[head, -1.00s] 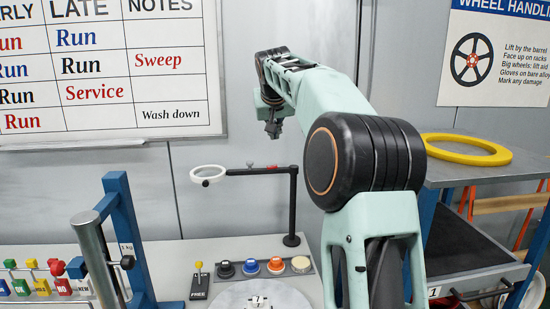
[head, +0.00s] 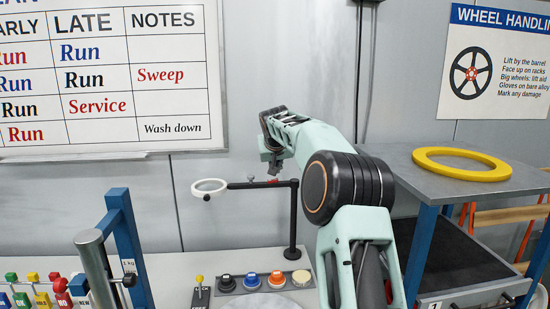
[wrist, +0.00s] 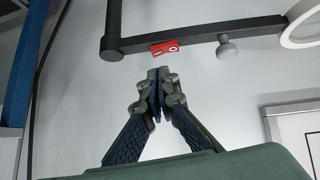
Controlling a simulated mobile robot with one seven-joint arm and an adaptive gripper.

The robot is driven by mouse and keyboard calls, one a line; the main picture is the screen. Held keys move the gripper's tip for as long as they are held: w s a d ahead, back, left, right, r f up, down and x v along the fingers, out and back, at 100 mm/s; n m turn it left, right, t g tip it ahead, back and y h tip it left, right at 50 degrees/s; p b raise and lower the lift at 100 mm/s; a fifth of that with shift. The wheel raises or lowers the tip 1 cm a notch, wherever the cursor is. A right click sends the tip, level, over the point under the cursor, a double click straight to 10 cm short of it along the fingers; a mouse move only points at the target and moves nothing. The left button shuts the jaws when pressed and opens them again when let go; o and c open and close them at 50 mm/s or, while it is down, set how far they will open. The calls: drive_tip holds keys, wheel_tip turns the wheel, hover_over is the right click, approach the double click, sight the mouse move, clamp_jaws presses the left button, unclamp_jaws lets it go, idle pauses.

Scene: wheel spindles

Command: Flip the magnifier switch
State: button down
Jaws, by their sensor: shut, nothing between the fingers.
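The magnifier has a white ring (head: 209,188) on a dark horizontal arm (head: 242,185), carried by a black post (head: 293,220). Its small red switch (wrist: 165,48) with white marks sits on the underside of that arm in the wrist view. A small red spot also shows on the arm in the head view (head: 272,181). My gripper (wrist: 158,72) is shut and empty, its tips just below the switch in the wrist view, with a small gap visible. In the head view my gripper (head: 273,172) is at the magnifier arm; which way the switch is tipped is unclear.
A row of coloured buttons (head: 250,281) and a yellow-tipped lever (head: 199,281) are on the bench below. A blue-framed stand (head: 128,240) is at left. A yellow ring (head: 461,163) lies on a grey rack at right. A round pale knob (wrist: 227,49) hangs from the magnifier arm.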

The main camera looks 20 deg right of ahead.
drive_tip(key=shift+d+f, duration=0.15)
drive_tip(key=shift+f, duration=0.75)
drive_tip(key=shift+s+d+f, duration=0.1)
drive_tip(key=shift+s+f, duration=0.05)
drive_tip(key=shift+f, duration=0.2)
drive_tip(key=shift+w+a+r, duration=0.15)
drive_tip(key=shift+w+a, duration=0.05)
drive_tip(key=shift+a, duration=0.6)
drive_tip(key=shift+r, duration=0.1)
drive_tip(key=v, duration=1.2)
drive_tip(key=shift+s, duration=0.1)
